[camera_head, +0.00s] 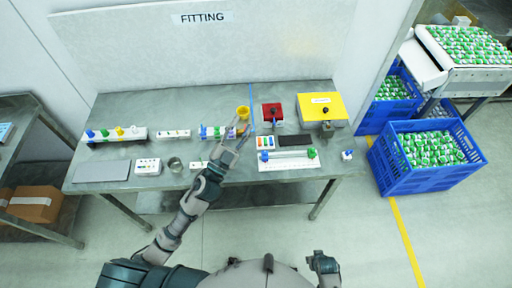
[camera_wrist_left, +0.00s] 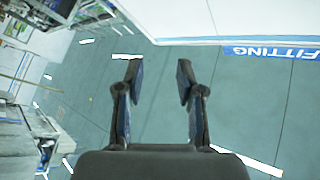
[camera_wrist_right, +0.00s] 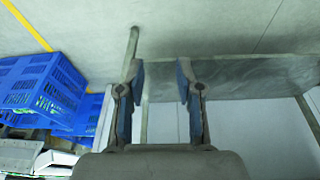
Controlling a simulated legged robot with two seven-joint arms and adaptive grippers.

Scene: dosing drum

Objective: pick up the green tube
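My left gripper (camera_head: 240,132) reaches over the middle of the table, at the right end of a rack (camera_head: 212,132) with small coloured parts, and partly hides it. Its fingers stand apart with nothing between them in the left wrist view (camera_wrist_left: 158,82). I cannot clearly single out the green tube.
A yellow cup (camera_head: 243,112) stands behind the left gripper. A red box (camera_head: 272,113) and a yellow box (camera_head: 321,107) are to its right. A grey plate (camera_head: 102,171) and a round metal container (camera_head: 175,164) are at the front left. Blue crates (camera_head: 425,180) stand right of the table.

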